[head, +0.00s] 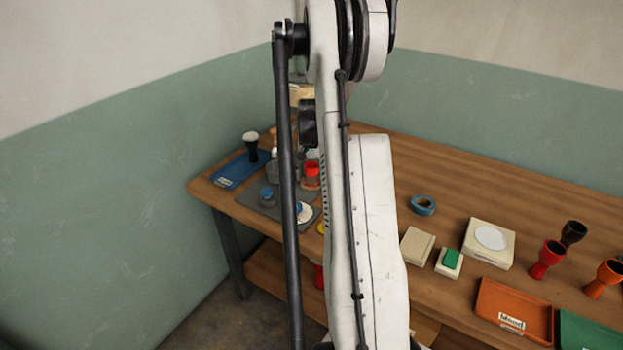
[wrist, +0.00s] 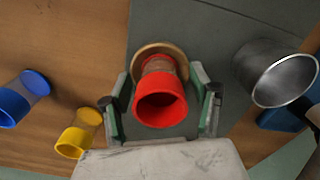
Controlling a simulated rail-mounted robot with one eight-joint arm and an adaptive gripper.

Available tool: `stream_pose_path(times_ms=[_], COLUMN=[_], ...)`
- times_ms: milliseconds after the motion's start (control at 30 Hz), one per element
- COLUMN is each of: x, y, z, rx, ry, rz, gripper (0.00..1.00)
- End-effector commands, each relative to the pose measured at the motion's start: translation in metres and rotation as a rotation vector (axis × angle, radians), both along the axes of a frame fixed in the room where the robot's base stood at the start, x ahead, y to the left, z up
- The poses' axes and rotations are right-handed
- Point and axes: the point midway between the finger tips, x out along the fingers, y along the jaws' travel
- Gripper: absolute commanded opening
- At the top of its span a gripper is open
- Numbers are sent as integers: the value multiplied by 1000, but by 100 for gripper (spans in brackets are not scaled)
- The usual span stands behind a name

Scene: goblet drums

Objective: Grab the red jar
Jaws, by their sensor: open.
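The red jar (wrist: 160,106) is in the middle of the wrist view, its red end toward the camera and a brownish middle section behind. A tan round disc (wrist: 142,52) shows behind its far end. My gripper (wrist: 162,110) is open, with one finger on each side of the jar. Gaps show between the fingers and the jar, so it is not gripped. In the head view, a red-topped clear jar (head: 311,170) stands at the table's left part, beside my arm. My gripper is hidden behind my arm there.
A metal cup (wrist: 280,78) stands close on the right in the wrist view. A yellow jar (wrist: 78,134) and a blue jar (wrist: 22,98) are on the left. A grey mat (wrist: 215,35) lies under the work area. A blue tray (head: 232,172) holds a dark goblet drum (head: 251,150).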

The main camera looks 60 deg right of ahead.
Motion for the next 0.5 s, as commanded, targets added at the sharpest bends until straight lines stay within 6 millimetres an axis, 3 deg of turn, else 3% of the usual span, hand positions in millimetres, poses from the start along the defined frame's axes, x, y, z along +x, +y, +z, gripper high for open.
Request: stream_pose_path(times_ms=[100,500], x=[0,0], y=[0,0], z=[0,1], rx=[0,0], ry=[0,0], rz=[0,0], gripper=[56,4])
